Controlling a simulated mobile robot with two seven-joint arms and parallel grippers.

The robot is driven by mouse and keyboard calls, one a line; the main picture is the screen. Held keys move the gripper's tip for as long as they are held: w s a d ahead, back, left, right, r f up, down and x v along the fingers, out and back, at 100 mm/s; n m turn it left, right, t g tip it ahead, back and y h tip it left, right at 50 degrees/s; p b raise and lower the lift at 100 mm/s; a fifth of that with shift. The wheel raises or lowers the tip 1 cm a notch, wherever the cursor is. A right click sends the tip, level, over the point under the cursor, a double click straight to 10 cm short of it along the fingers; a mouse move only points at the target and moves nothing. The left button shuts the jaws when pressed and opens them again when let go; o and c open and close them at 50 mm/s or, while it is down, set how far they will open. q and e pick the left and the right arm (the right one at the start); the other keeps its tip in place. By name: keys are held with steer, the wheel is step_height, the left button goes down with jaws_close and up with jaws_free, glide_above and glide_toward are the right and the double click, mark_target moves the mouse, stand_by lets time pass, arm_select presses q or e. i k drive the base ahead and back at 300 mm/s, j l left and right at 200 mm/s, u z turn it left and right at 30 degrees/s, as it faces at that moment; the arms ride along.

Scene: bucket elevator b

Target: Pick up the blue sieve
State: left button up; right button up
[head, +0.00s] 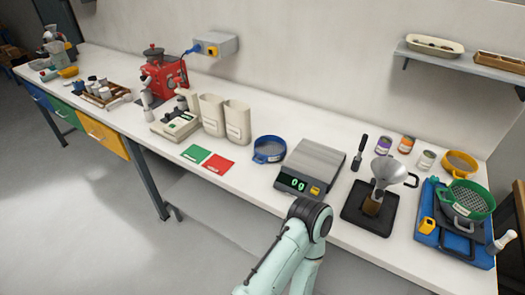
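The blue sieve (269,149) stands on the white bench, just left of the grey scale. It is round, with a blue rim, a greyish inside and a small pale label on its front. Nothing covers it and no gripper touches it. One of my pale green arms shows at the bottom middle, with a dark joint below the scale. Its gripper is not visible, and neither is my other gripper.
The scale (312,165) reads 0 g close to the sieve's right. Two beige bins (237,121) stand behind left of it. Green (196,153) and red (218,163) cards lie to its left. A funnel (387,171) and a green sieve (468,199) are further right.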

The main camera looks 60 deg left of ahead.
mark_target(268, 149)
steer(key=u, duration=2.1)
steer(key=k+l+z, duration=0.1)
steer(key=z, duration=1.5)
steer(key=u, duration=1.65)
